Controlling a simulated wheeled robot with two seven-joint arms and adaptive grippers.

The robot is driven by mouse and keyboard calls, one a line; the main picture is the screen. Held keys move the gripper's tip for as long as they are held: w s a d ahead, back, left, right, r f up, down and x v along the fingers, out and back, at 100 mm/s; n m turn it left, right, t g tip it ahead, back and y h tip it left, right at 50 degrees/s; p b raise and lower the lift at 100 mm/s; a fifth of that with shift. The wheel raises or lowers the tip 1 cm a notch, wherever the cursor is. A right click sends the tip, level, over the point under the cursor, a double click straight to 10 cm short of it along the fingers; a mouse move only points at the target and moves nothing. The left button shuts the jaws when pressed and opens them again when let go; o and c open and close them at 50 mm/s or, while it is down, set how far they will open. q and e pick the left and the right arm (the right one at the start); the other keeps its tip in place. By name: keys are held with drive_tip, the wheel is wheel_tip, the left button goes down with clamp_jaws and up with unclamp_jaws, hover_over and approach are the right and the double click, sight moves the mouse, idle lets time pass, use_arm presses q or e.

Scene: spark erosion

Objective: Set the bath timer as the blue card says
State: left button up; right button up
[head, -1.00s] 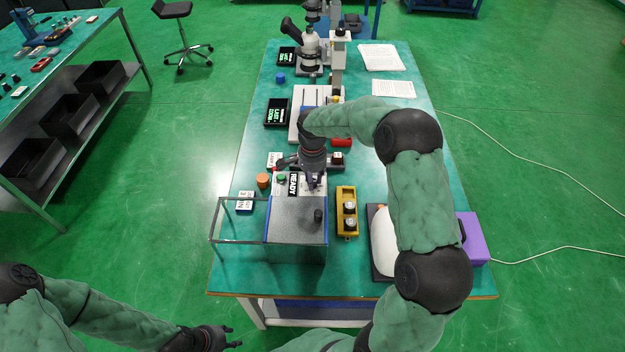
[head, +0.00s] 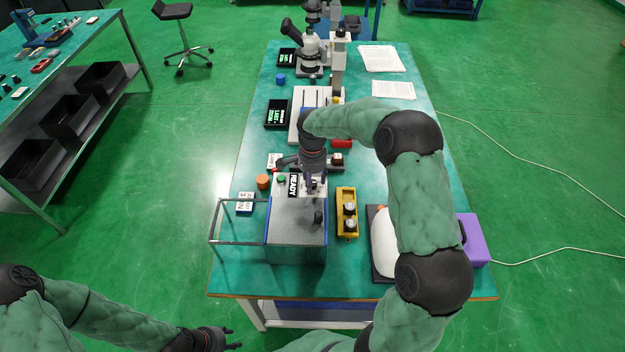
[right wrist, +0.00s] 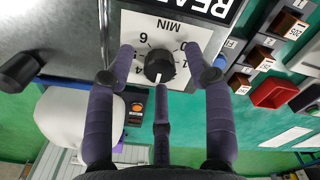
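The timer dial is a black knob (right wrist: 159,66) on a white plate marked MIN (right wrist: 172,26), which appears upside down in the right wrist view. A white mark shows at the knob's lower side; some numbers are partly hidden. My right gripper (right wrist: 161,60) has its fingers spread on both sides of the knob, with gaps visible; it also shows above the bath's panel in the head view (head: 313,184). My left gripper (head: 235,338) is open and empty at the bottom.
An orange cap (head: 263,181) sits left of the panel. A purple case (head: 472,240) is at the right edge.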

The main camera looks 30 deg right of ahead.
sight(313, 182)
wheel_tip(313, 182, up, 12)
idle(0.6)
idle(0.5)
